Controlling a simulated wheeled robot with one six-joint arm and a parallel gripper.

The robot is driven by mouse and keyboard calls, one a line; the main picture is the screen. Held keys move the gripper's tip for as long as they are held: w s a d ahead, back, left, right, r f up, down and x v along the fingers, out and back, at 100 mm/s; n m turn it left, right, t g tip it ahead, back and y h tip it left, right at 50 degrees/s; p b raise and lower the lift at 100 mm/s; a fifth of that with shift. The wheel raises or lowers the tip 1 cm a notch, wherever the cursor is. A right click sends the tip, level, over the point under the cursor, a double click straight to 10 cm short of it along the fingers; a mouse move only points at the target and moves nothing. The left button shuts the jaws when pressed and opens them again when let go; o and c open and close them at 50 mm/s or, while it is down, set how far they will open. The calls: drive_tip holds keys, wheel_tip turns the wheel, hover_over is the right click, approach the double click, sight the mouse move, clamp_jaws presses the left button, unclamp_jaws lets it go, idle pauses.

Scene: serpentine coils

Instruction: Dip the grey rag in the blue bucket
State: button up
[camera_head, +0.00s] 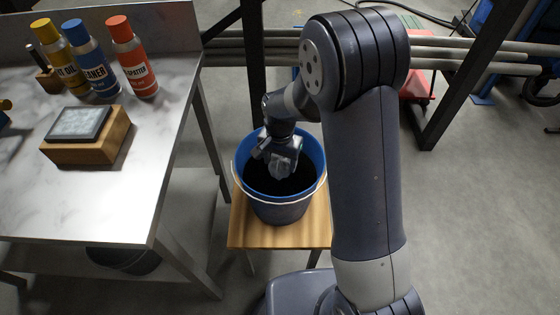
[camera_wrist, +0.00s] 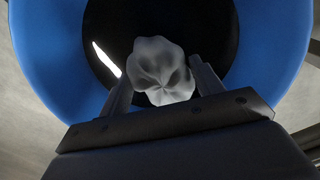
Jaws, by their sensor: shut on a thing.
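The blue bucket (camera_head: 277,209) stands on a small wooden stool (camera_head: 245,232) in the head view, its inside dark. Its blue wall (camera_wrist: 52,52) rings the wrist view. My gripper (camera_head: 281,168) points down over the bucket's mouth and is shut on the crumpled grey rag (camera_wrist: 160,72). The rag (camera_head: 281,170) shows as a small pale lump under my gripper in the head view. In the wrist view it sits between the two fingers against the dark inside of the bucket. I cannot tell whether the rag touches what is in the bucket.
A metal table (camera_head: 95,200) on the left holds yellow, blue and orange spray cans (camera_head: 133,60) and a grey slab on a wooden block (camera_head: 88,150). Pipes and dark rack posts (camera_head: 253,65) stand behind the bucket. A dark bucket (camera_head: 122,260) is under the table.

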drive_tip(key=shift+r+p, duration=2.85)
drive_tip(key=shift+r, duration=1.4)
